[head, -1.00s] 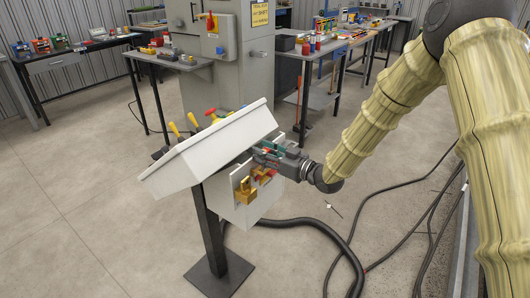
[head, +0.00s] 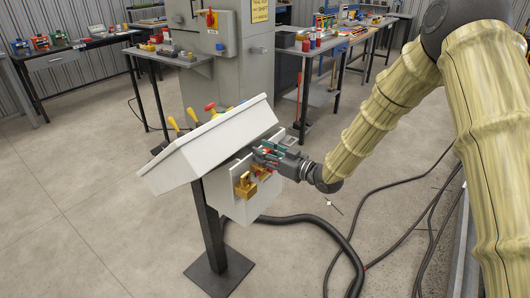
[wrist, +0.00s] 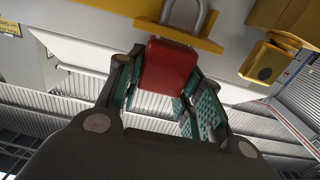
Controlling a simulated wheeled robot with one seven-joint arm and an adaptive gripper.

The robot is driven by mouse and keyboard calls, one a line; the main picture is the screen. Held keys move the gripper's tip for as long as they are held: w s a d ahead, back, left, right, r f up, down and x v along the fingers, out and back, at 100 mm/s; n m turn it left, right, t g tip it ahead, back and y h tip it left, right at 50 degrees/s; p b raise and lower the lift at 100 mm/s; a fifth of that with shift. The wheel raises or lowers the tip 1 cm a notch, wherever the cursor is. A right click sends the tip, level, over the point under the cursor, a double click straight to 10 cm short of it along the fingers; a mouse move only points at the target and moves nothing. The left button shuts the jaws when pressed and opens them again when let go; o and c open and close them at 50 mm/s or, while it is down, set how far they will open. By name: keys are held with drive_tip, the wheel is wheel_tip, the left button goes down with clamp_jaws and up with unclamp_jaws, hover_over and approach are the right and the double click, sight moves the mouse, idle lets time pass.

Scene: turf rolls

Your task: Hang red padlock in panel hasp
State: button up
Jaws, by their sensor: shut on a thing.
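The red padlock (wrist: 170,68) is between the fingers of my gripper (wrist: 160,90) in the wrist view. Its grey shackle (wrist: 184,14) points to the top of the picture and overlaps a yellow hasp bar (wrist: 150,30). I cannot tell whether the shackle passes through the hasp. In the head view my gripper (head: 266,155) is at the right side of the white panel box, under its sloped top. The padlock is mostly hidden there by the fingers.
A yellow hasp or lock block (head: 245,186) sits on the panel box, left of my gripper. The white sloped console top (head: 210,145) overhangs close above. Black cables (head: 400,200) lie on the floor to the right. A grey cabinet (head: 238,70) stands behind.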

drive_tip(key=shift+f, duration=0.2)
drive_tip(key=o, duration=1.1)
drive_tip(key=shift+o, duration=0.2)
drive_tip(key=v, duration=1.2)
